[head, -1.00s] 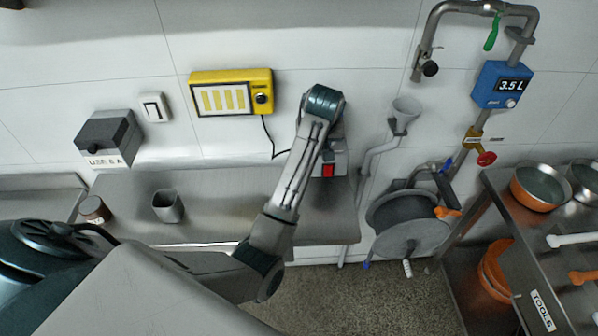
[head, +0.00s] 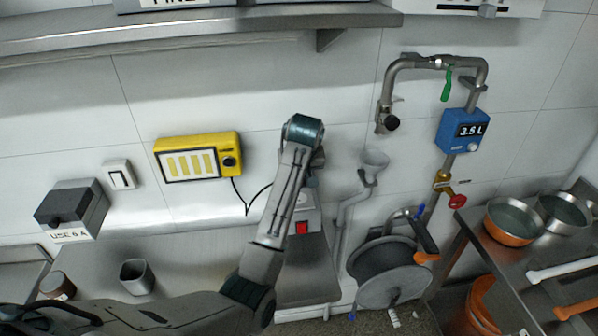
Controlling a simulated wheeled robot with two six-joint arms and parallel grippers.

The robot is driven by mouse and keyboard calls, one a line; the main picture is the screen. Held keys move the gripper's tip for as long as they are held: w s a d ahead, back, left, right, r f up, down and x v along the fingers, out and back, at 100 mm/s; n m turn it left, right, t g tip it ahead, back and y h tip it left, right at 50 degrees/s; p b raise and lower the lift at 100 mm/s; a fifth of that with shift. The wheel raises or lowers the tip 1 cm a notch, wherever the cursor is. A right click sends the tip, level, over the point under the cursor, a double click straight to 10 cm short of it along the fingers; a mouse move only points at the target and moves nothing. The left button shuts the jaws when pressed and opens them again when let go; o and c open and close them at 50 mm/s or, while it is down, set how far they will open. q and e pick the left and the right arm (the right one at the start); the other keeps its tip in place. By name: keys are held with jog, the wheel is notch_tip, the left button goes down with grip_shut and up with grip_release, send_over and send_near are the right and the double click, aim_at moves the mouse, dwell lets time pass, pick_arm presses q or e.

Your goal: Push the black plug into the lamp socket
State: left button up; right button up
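The yellow lamp (head: 197,158) with bright yellow panels hangs on the wall left of my arm. A black cable (head: 246,205) hangs from the lamp's right end, dips and rises behind my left arm. The black plug and the socket cannot be made out; my arm covers the area where the cable leads. My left arm (head: 287,190) reaches up from below toward the wall. Its gripper is mostly hidden behind the arm's end, so its fingers and anything in them cannot be seen. My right gripper is not in view.
A grey box with a red switch (head: 302,228) sits just right of my forearm. A funnel and pipe (head: 374,162), a blue meter (head: 461,131) and a hose reel (head: 385,270) stand further right. A metal shelf (head: 200,28) runs along the top. A grey cup (head: 136,277) stands on the left worktop.

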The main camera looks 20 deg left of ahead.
pick_arm(q)
jog(key=shift+s+f, duration=0.1)
jog(key=shift+f, duration=2.25)
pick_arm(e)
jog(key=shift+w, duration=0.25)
pick_arm(q)
jog(key=shift+f, duration=0.55)
jog(key=o, duration=1)
